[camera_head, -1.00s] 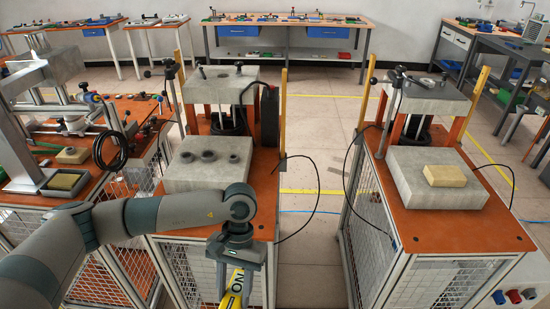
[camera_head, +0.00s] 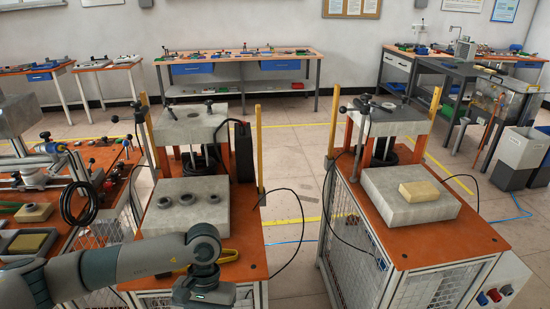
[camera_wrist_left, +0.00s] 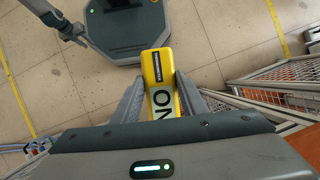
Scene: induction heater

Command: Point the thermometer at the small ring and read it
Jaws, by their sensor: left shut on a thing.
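My left gripper (camera_wrist_left: 161,92) is shut on the yellow thermometer (camera_wrist_left: 158,66), which has black lettering on a pale patch. In the head view the same gripper (camera_head: 203,288) hangs low in front of the left orange bench; the thermometer is out of sight there. Three grey rings lie in a row on a grey block (camera_head: 222,180) beyond my wrist: a left ring (camera_head: 165,202), a middle ring (camera_head: 187,199) and a right ring (camera_head: 211,195). They look close in size, so I cannot tell which is smallest.
A heater stand (camera_head: 190,127) rises behind the rings, with a yellow post (camera_head: 259,140) at its right. A yellow item (camera_head: 228,255) lies on the bench by my wrist. A second bench with a tan brick (camera_head: 426,193) stands right, across a gap with a black cable.

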